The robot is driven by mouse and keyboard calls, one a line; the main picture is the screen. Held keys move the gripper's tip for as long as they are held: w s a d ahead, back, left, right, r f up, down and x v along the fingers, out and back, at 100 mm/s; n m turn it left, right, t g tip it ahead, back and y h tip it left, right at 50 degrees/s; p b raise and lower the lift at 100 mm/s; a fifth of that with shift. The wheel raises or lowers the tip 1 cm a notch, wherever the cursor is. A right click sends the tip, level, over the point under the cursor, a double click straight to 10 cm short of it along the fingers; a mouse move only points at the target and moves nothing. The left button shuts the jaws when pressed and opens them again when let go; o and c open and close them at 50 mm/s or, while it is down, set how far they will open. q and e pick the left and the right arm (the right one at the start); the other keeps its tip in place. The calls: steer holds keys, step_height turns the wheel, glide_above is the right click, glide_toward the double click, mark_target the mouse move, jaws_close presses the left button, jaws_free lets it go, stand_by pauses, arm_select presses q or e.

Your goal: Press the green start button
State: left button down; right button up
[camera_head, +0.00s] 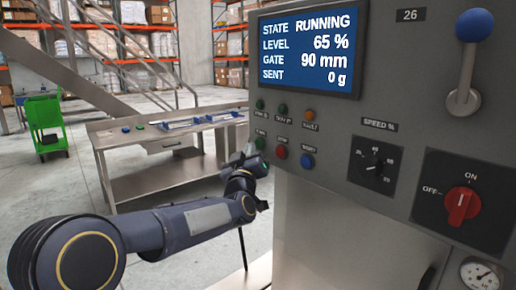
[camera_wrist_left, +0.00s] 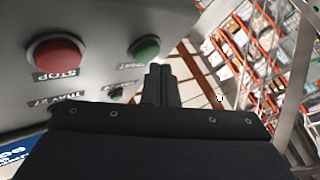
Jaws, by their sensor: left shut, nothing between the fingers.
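The green start button (camera_head: 260,143) is at the left end of the lower button row on the grey control panel (camera_head: 335,130). It also shows in the left wrist view (camera_wrist_left: 144,50), beside the red stop button (camera_wrist_left: 55,54). My left gripper (camera_head: 247,154) is shut and empty, at the panel's left edge close to the green button. In the wrist view the fingertips (camera_wrist_left: 160,70) appear just beside the green button's lower right; I cannot tell whether they touch it. The display (camera_head: 310,50) reads RUNNING, 65 %, 90 mm, 0 g. My right gripper is not in view.
The panel also bears a blue button (camera_head: 307,160), small lamps, a speed knob (camera_head: 374,166), a red rotary switch (camera_head: 462,206) and a blue-knobbed lever (camera_head: 474,25). A steel bench (camera_head: 150,185) stands behind my left arm. A green cart (camera_head: 45,125) stands far left.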

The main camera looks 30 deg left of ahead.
arm_select(q)
steer(key=shift+s, duration=0.2)
steer(key=shift+a, duration=0.1)
steer(key=s+b, duration=0.1)
steer(key=s, duration=0.1)
steer(key=s+a+b, duration=0.1)
steer(key=s+b, duration=0.1)
steer(key=shift+s+a, duration=0.2)
steer(key=shift+s, duration=0.2)
stand_by(0.7)
